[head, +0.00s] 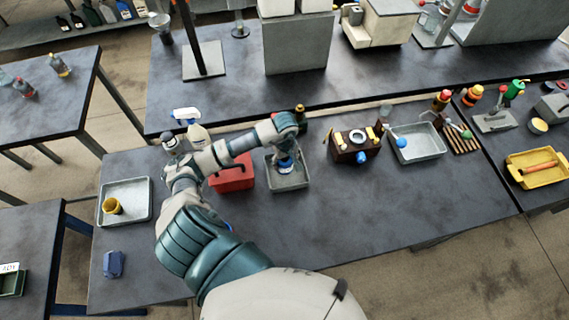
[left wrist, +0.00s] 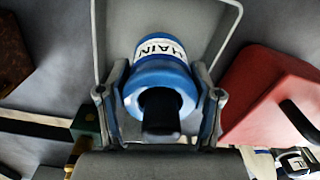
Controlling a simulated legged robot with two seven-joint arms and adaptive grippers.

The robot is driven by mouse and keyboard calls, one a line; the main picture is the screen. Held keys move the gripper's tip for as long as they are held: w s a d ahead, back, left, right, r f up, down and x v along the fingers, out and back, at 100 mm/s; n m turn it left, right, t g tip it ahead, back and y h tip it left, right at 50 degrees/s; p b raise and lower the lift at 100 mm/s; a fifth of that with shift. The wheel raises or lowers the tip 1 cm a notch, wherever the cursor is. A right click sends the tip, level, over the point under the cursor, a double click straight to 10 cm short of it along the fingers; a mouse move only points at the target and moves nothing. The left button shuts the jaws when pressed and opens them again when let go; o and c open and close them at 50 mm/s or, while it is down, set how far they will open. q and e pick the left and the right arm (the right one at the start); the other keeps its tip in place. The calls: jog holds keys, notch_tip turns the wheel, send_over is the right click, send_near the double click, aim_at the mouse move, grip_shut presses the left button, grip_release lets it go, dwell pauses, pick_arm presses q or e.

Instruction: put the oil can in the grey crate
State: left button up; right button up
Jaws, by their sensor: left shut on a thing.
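The oil can (head: 285,167) is blue with a white band. In the left wrist view the oil can (left wrist: 160,75) shows part of a label reading "HAIN" and a dark spout or cap facing the camera. My left gripper (head: 286,158) points down, its two fingers (left wrist: 160,100) shut on the can's sides. The grey crate (head: 299,182) is a small open tray on the middle table, and its rim (left wrist: 97,45) frames the can in the left wrist view. The can is within the crate's outline; I cannot tell whether it touches the floor. My right gripper is not in view.
A red container (head: 232,179) stands close left of the crate and shows at right in the wrist view (left wrist: 270,95). A brown box (head: 355,148) and a larger grey tray (head: 417,143) stand to the right. The table front is mostly clear.

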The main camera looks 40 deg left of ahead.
aim_at(288, 167)
pick_arm(q)
jog(key=f, duration=0.1)
jog(key=d+f+p, duration=0.1)
jog(key=shift+w+f, duration=0.1)
jog(key=shift+f, duration=0.2)
jog(key=shift+d+f, duration=0.1)
jog(key=shift+f, duration=0.2)
jog(key=o, duration=1.1)
jog(key=shift+a+f, duration=0.15)
jog(key=shift+a, duration=0.15)
jog(key=o, duration=0.3)
jog(key=shift+a, duration=0.25)
jog(key=shift+d, duration=0.25)
jog(key=shift+r, duration=0.5)
notch_tip(288, 167, up, 10)
jog(key=shift+a+r+b, duration=0.15)
jog(key=shift+r+b, duration=0.1)
jog(key=shift+b, duration=0.75)
jog(key=shift+r, duration=0.3)
jog(key=shift+d, duration=0.2)
pick_arm(e)
jog(key=shift+d+f, duration=0.6)
jog(key=shift+d, duration=0.05)
